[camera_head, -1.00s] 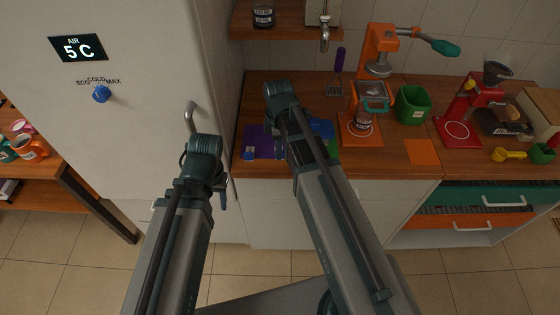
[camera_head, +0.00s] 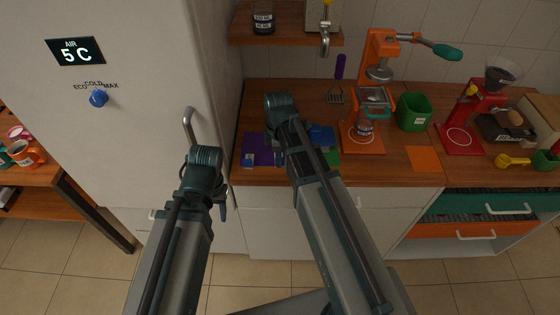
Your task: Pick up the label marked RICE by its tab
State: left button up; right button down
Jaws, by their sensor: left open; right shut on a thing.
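No label that I can read as RICE shows; the lettering on the counter is too small or hidden. Purple (camera_head: 257,143), blue (camera_head: 322,135) and green (camera_head: 328,157) flat pieces lie at the left end of the counter, partly covered by my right arm. My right gripper (camera_head: 281,158) points down over these pieces and is mostly hidden behind its own wrist. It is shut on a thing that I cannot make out. My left gripper (camera_head: 222,211) hangs in front of the fridge, left of the counter, mostly hidden by its wrist; it is open and apart from the coloured pieces.
The white fridge (camera_head: 130,140) stands close on the left. A labelled dark jar (camera_head: 263,18) stands on the shelf above.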

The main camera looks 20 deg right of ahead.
jog(key=shift+r, duration=0.1)
jog(key=shift+r+p, duration=2.45)
jog(key=shift+p, duration=0.1)
jog(key=shift+r, duration=0.2)
jog(key=shift+r+p, duration=1.8)
jog(key=shift+p, duration=0.2)
